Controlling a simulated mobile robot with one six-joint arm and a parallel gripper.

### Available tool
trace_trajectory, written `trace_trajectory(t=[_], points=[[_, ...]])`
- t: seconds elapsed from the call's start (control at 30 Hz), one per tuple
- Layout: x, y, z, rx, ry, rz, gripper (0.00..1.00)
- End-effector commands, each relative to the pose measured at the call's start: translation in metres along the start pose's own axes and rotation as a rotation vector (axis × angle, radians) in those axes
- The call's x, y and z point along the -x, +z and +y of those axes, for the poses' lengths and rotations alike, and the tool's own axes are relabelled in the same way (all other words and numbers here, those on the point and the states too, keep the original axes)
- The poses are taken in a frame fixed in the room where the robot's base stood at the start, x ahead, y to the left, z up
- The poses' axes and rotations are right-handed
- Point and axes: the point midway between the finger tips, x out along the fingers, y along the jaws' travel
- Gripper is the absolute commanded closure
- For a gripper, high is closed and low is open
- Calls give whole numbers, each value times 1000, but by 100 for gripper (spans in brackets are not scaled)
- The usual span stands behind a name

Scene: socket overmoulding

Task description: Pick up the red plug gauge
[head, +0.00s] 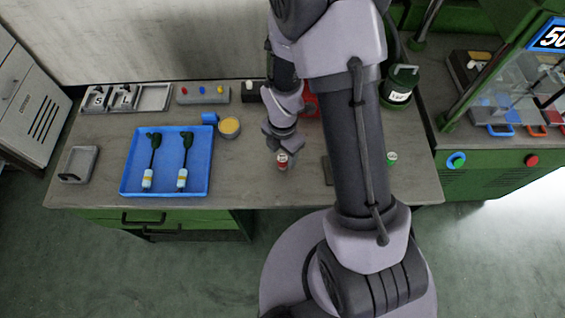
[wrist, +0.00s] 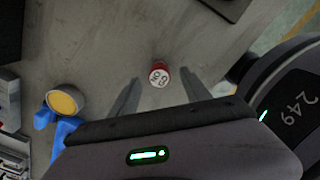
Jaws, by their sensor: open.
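The red plug gauge (head: 282,161) stands upright on the grey workbench, below my gripper in the head view. In the wrist view its round top (wrist: 158,77) is white with "NO GO" lettering and a red rim. My gripper (head: 277,143) is above the bench near the gauge. In the wrist view its two fingers (wrist: 158,90) are spread apart, with the gauge showing between and slightly beyond their tips. Nothing is held. The gap in height between the fingertips and the gauge is hard to tell.
A blue tray (head: 201,190) with two dark-handled tools lies to the left. The bench around the gauge is mostly clear.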

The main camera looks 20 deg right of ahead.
Motion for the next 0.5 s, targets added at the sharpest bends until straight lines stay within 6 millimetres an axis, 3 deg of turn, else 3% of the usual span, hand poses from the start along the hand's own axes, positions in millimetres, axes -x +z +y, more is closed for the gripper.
trace_trajectory(t=[0.03,0.1,0.3,0.5], points=[[-17,0,-1,-1,-4,2,44],[-28,0,-1,0,-3,1,44],[-27,0,0,0,-1,0,44],[-27,0,0,-1,-1,0,81]])
